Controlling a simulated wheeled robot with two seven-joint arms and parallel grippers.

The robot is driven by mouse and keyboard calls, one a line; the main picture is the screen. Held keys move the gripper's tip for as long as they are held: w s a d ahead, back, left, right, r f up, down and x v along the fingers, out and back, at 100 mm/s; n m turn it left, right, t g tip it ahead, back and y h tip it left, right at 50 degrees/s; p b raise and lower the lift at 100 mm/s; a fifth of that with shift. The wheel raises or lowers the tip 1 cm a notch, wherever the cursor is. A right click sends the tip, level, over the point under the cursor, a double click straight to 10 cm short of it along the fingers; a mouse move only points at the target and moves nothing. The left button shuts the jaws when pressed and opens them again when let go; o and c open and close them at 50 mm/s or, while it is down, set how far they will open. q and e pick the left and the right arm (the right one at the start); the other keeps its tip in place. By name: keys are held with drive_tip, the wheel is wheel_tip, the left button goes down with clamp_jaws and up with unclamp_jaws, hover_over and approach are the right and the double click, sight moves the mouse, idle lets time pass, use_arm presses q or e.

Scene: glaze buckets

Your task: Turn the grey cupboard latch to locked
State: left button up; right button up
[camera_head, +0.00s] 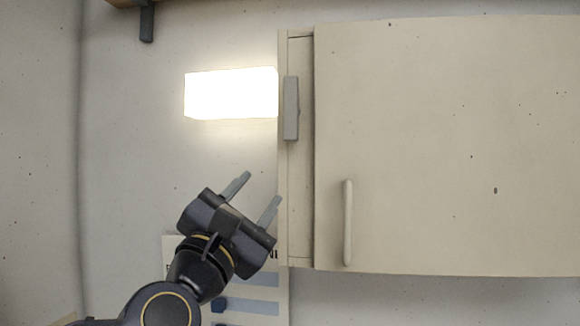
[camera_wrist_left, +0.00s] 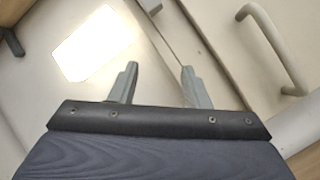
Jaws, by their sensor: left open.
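The grey latch (camera_head: 291,108) is a small upright bar on the left frame of the cream cupboard (camera_head: 420,130). It stands vertical, beside the left edge of the closed door. My left gripper (camera_head: 262,187) is open and empty, below and to the left of the latch and apart from it, with its fingers pointing up and right. In the left wrist view the open fingers (camera_wrist_left: 160,68) show with nothing between them. A grey piece at the top edge there, likely the latch (camera_wrist_left: 150,4), is cut off. My right gripper is not in view.
The door has a pale vertical handle (camera_head: 348,222), right of my gripper. A bright white lit panel (camera_head: 231,93) is on the wall left of the latch. A poster (camera_head: 250,306) is partly behind my arm. The wall between gripper and panel is clear.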

sight(289, 106)
use_arm(q)
drive_tip(key=w+d+r+n+t+y+p, duration=0.1)
drive_tip(key=r+n, duration=0.2)
drive_tip(key=r, duration=0.1)
drive_tip(key=w+d+r+n+t+y+p, duration=0.1)
drive_tip(key=d+r+n+t+y+p, duration=0.1)
drive_tip(key=r+n, duration=0.2)
drive_tip(key=w+d+r+n+t+y+p, duration=0.1)
drive_tip(key=d+r+n+p, duration=0.1)
drive_tip(key=r+n, duration=0.2)
drive_tip(key=shift+w+r+t, duration=0.25)
drive_tip(key=shift+r+t, duration=0.15)
drive_tip(key=shift+r, duration=0.45)
drive_tip(key=shift+c, duration=0.2)
clamp_jaws()
drive_tip(key=shift+f, duration=0.1)
